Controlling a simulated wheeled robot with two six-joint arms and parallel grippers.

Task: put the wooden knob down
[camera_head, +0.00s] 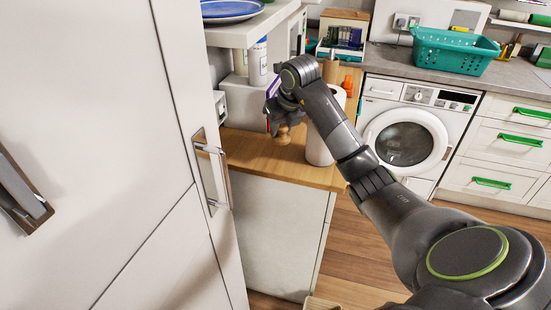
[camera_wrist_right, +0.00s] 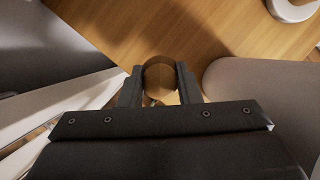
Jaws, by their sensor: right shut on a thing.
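The wooden knob (camera_head: 283,134) is a small, round, light-brown piece at the wooden worktop (camera_head: 262,160) in the head view. My right gripper (camera_head: 281,122) points down over the worktop and is shut on the knob. In the right wrist view the knob (camera_wrist_right: 160,82) sits between the two dark fingers of the gripper (camera_wrist_right: 160,88), with the wood surface beyond it. I cannot tell whether the knob touches the worktop. My left gripper is not in view.
A white paper roll (camera_head: 319,148) stands close to the right of the knob. White shelves (camera_head: 240,33) rise behind on the left, and a tall white cabinet door (camera_head: 120,150) fills the left side. Bare wood shows in front of the knob. A washing machine (camera_head: 408,135) stands beyond.

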